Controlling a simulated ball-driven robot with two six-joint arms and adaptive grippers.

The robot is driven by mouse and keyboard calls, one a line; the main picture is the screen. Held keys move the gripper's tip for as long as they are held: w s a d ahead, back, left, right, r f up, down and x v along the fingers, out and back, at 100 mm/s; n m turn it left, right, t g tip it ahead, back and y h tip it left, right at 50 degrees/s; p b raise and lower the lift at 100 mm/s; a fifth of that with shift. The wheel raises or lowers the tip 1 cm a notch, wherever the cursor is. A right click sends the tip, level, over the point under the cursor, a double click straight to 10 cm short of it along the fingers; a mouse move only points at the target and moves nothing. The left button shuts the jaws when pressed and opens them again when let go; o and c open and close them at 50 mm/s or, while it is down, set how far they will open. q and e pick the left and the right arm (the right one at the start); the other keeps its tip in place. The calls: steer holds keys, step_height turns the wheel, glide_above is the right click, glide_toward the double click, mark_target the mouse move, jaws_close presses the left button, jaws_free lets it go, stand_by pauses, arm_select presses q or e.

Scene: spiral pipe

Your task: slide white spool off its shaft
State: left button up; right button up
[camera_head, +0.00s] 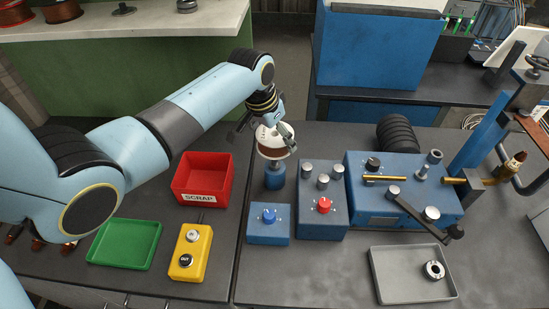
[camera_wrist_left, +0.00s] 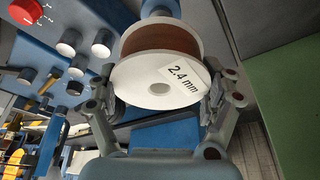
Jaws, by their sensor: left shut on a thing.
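The white spool (camera_head: 275,142) carries brown wire and stands above a blue post (camera_head: 275,176) beside the blue control boxes. In the left wrist view the spool's white flange (camera_wrist_left: 158,82) faces me, with a "2.4 mm" label and a dark centre hole. My left gripper (camera_head: 272,132) comes from above, and its fingers (camera_wrist_left: 163,100) close on the spool from both sides. The shaft inside the spool is hidden; I cannot tell how far the spool sits on it. My right gripper is not in view.
A red scrap bin (camera_head: 203,178), green tray (camera_head: 125,244) and yellow button box (camera_head: 190,252) stand left of the spool. A blue bending machine (camera_head: 400,190) stands to the right. A grey tray (camera_head: 412,274) with a ring lies in front of it.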

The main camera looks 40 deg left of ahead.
arm_select(q)
steer(key=shift+r, duration=1.1)
